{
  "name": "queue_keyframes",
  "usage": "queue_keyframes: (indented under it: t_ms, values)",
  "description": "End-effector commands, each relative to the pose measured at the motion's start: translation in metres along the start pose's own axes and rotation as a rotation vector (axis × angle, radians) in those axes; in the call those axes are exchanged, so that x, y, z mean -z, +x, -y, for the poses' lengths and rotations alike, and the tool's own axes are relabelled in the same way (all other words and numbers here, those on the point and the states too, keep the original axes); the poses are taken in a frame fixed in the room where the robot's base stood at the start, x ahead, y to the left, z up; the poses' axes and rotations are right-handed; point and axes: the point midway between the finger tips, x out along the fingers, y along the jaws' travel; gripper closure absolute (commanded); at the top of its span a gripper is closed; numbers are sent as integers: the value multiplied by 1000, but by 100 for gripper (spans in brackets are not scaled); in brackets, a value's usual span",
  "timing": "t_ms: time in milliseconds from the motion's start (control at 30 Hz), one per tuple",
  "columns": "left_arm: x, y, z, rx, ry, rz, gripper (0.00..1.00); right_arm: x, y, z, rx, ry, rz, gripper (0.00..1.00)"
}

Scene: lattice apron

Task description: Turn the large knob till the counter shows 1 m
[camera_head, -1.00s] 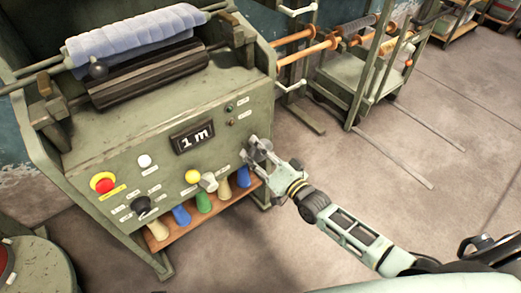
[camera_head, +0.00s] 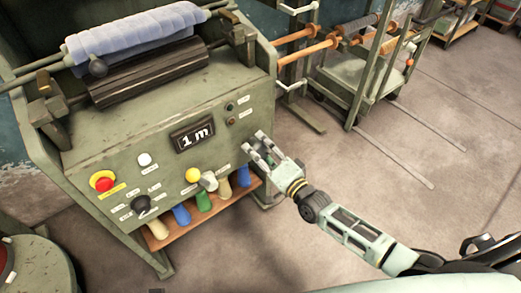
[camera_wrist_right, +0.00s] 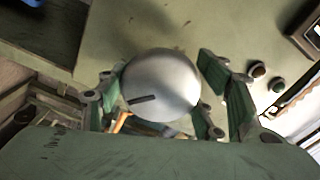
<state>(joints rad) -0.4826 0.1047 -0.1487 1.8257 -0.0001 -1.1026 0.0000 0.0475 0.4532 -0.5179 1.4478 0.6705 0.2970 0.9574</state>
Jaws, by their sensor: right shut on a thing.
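The large knob (camera_wrist_right: 160,84) is a round, pale grey metal dome with a dark slot mark, seen in the right wrist view. My right gripper (camera_wrist_right: 163,95) has its green fingers on either side of it and is shut on it. In the head view my right gripper (camera_head: 264,150) is at the right end of the machine's front panel and mostly hides the knob. The counter (camera_head: 193,135) on that panel is a dark, tilted display reading "1 m" in white. My left gripper is not in view.
The panel also carries a red button (camera_head: 103,181), a black knob (camera_head: 141,204), a yellow button (camera_head: 193,175) and a grey lever (camera_head: 208,181). Coloured cones stand on a wooden shelf (camera_head: 178,238) below. A rack trolley (camera_head: 360,75) stands behind right. The floor at right is open.

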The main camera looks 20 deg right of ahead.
Motion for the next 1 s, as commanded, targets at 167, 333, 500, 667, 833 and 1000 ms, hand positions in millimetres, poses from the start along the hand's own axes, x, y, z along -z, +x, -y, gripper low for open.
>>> queue_keyframes:
  t_ms: [167, 333, 500, 667, 833, 1000]
  values:
    - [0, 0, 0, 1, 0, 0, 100, 1, 0, -2, -4, -1, -1, 65]
    - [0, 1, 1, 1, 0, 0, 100, 1, 0, -2, -4, -2, 0, 28]
    - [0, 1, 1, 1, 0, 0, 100, 0, 0, -1, -2, -2, 0, 21]
    - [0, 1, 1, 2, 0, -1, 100, 0, 0, -1, -2, -2, 0, 21]
    - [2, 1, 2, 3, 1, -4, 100, 0, -7, -1, -2, -2, 1, 21]
    - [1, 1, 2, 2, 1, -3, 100, -1, -36, -2, -6, -1, 3, 21]
